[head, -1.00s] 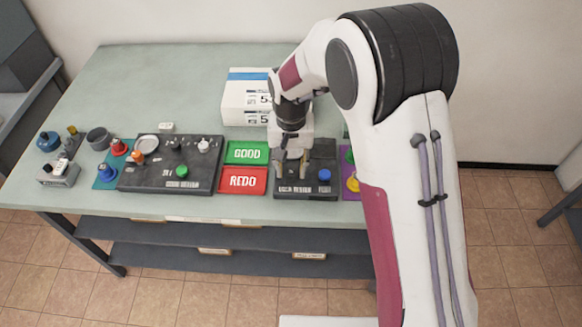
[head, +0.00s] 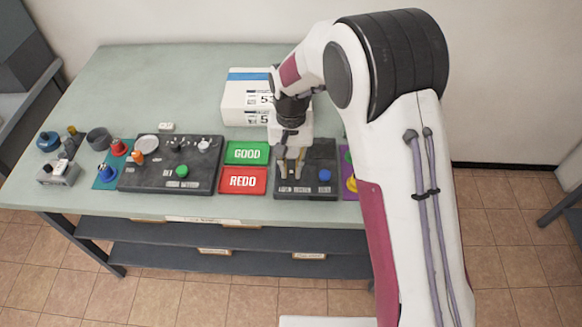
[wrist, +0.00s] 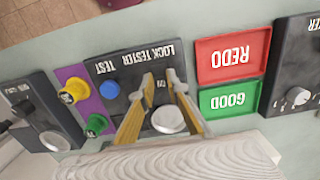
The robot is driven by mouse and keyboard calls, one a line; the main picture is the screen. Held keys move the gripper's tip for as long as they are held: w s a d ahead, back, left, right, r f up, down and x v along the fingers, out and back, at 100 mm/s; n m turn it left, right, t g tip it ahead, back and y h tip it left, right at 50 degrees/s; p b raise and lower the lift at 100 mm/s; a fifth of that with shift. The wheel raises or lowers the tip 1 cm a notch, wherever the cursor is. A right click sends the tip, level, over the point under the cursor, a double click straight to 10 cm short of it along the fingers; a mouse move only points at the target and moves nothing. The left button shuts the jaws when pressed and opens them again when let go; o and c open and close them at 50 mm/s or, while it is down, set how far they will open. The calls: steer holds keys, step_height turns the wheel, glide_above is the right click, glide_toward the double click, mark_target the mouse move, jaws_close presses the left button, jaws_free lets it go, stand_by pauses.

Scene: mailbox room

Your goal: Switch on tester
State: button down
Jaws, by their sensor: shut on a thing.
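The tester is a dark panel (head: 311,156) on the table, lettered "LOCK TESTER TEST" in the wrist view (wrist: 131,70). It has a blue button (head: 324,175) and a round pale disc (wrist: 168,119). My gripper (head: 290,177) is down over the left part of the panel, its pale fingers pointing at the front edge lettering. In the wrist view the fingertips (wrist: 160,79) stand close on either side of the "ON" mark. My gripper is shut on a small part there, apparently the switch, mostly hidden by the fingers.
Left of the tester lie a green GOOD tray (head: 247,153) and a red REDO tray (head: 242,181). A larger dark panel (head: 150,183) with knobs is farther left. A purple plate (wrist: 85,104) with yellow and green knobs adjoins the tester.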

steer(key=shift+g, duration=0.3)
steer(key=c, duration=2)
jaws_free()
steer(key=shift+o, duration=0.2)
steer(key=shift+s+r+t, duration=0.1)
steer(key=shift+s+t, duration=0.05)
steer(key=shift+t, duration=0.45)
